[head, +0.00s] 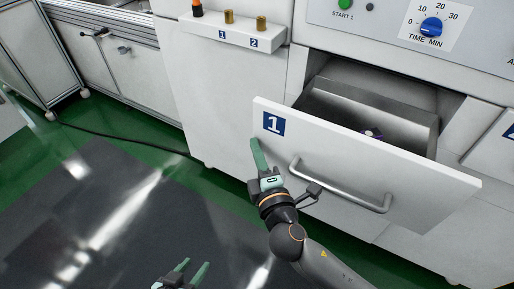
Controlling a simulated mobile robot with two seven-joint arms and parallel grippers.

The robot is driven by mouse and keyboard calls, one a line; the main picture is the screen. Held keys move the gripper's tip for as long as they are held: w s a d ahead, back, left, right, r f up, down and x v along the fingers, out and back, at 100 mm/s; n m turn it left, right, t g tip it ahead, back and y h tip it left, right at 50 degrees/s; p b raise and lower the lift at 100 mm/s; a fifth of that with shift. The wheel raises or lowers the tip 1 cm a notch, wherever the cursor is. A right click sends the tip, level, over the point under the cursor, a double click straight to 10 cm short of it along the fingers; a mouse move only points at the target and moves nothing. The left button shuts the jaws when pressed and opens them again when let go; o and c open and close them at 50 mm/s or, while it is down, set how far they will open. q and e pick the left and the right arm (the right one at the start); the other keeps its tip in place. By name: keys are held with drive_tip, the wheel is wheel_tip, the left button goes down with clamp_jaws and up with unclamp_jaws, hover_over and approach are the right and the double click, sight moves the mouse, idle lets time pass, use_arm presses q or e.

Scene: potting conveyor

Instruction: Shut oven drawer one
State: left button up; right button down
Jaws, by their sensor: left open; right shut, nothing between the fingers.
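Oven drawer one (375,165) is pulled out, with its white front standing well clear of the cabinet. Its front bears a blue label "1" (273,123) and a metal bar handle (340,187). My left gripper (192,267) is open and empty at the bottom edge, low over the floor, away from the drawer.
Above the drawer is a control panel with a blue time knob (431,27) and a green start button (342,4). A white ledge (235,35) at left carries brass-coloured pieces and an orange-and-black one. A dark mat (100,200) covers clear floor; a black cable runs behind it.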

drive_tip(key=w+d, duration=0.3)
drive_tip(key=w, duration=0.2)
drive_tip(key=w+d, duration=0.4)
drive_tip(key=w, duration=0.1)
drive_tip(key=w+d, duration=0.4)
drive_tip(key=w, duration=0.2)
hover_over(302, 105)
drive_tip(key=shift+s+a+b, duration=0.1)
drive_tip(key=shift+a+b, duration=0.1)
drive_tip(key=shift+b, duration=0.2)
use_arm(q)
drive_tip(key=shift+w+d+f, duration=0.25)
drive_tip(key=shift+w+d, duration=0.35)
drive_tip(key=shift+w, duration=0.25)
use_arm(e)
drive_tip(key=shift+d+r, duration=0.2)
drive_tip(key=shift+w+d+r, duration=0.1)
drive_tip(key=shift+w, duration=0.1)
use_arm(q)
drive_tip(key=shift+s+a, duration=0.1)
drive_tip(key=shift+a, duration=0.1)
use_arm(e)
drive_tip(key=shift+s, duration=0.1)
